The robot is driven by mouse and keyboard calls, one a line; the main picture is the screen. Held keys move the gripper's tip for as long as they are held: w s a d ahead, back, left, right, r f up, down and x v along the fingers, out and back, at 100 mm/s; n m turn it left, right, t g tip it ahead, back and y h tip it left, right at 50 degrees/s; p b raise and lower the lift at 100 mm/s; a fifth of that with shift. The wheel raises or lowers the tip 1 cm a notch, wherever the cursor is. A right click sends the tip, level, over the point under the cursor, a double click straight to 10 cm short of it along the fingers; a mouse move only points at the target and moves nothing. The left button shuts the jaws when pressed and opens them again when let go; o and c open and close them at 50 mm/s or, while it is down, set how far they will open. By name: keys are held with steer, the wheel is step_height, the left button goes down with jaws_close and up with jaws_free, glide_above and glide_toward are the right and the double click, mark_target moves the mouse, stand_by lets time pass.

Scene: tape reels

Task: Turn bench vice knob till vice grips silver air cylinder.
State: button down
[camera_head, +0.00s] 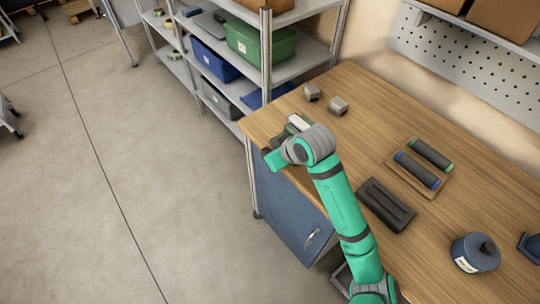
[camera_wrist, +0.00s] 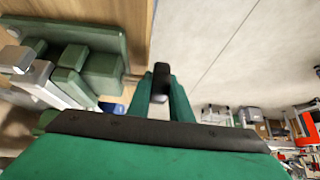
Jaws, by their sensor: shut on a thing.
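The green bench vice (camera_wrist: 100,38) stands at the table's edge, at the left of the wrist view. The silver air cylinder (camera_wrist: 48,84) is a pale square bar lying at the vice's jaws; whether both jaws touch it I cannot tell. It shows as a light patch beside my wrist in the head view (camera_head: 297,121). My gripper (camera_wrist: 161,90) is shut on the dark knob (camera_wrist: 160,80), which shows between the green fingertips. In the head view my wrist hides the knob, my fingers and most of the vice.
Two grey blocks (camera_head: 312,92) (camera_head: 338,105) lie behind the vice. A dark tray (camera_head: 385,204), a wooden board (camera_head: 399,173) with two dark cylinders and a blue pot (camera_head: 475,253) are on the wooden table (camera_head: 350,130). Shelves with bins stand behind.

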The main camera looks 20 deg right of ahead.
steer(key=shift+t, duration=0.4)
steer(key=c, duration=1.6)
jaws_free()
steer(key=shift+s+r, duration=0.1)
steer(key=v, duration=1)
steer(key=shift+s+d+r, duration=0.15)
steer(key=shift+d+r, duration=0.05)
